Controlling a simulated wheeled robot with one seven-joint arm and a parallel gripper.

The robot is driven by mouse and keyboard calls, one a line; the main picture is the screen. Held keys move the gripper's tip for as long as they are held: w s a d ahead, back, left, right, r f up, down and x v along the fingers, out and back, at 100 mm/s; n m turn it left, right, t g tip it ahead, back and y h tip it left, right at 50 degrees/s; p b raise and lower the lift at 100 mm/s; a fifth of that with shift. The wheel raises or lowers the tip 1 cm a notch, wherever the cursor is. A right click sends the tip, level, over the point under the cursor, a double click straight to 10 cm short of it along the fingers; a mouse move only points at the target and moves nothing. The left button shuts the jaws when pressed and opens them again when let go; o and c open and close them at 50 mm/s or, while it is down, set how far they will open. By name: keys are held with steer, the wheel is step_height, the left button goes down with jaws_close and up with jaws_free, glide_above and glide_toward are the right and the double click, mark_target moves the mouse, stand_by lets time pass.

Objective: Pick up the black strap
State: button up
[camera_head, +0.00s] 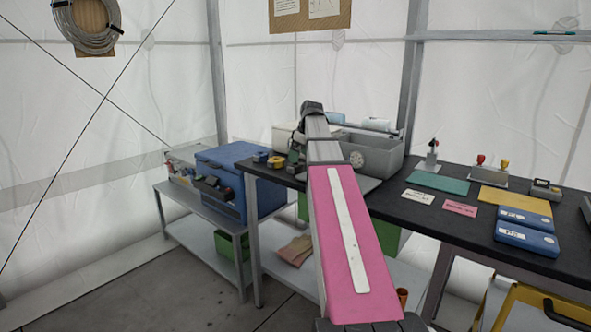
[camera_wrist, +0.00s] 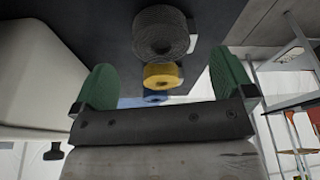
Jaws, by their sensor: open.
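The black strap (camera_wrist: 160,32) is a coiled dark grey-black roll on the black tabletop. In the wrist view it is at the top middle, beyond the fingertips of my gripper (camera_wrist: 165,88) and between their lines. The jaws are open, with green pads wide apart and nothing held. In the head view my gripper (camera_head: 296,155) is low over the left end of the bench, and I cannot make out the strap there. A yellow roll (camera_wrist: 163,76) and a blue roll (camera_wrist: 152,98) lie in line with the strap in the wrist view.
In the head view the yellow roll (camera_head: 276,162) and blue roll (camera_head: 260,157) sit left of my gripper. A grey bin (camera_head: 372,155) stands behind my arm. A blue cooler (camera_head: 238,180) is on the lower bench at left. Pads and cards lie on the right.

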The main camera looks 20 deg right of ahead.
mark_target(296, 168)
steer(key=shift+a+x, duration=0.1)
steer(key=shift+x, duration=1.25)
steer(key=shift+a+x, duration=0.15)
steer(key=shift+x, duration=1.2)
steer(key=shift+c, duration=0.3)
steer(key=shift+r, duration=0.1)
steer(key=c, duration=0.8)
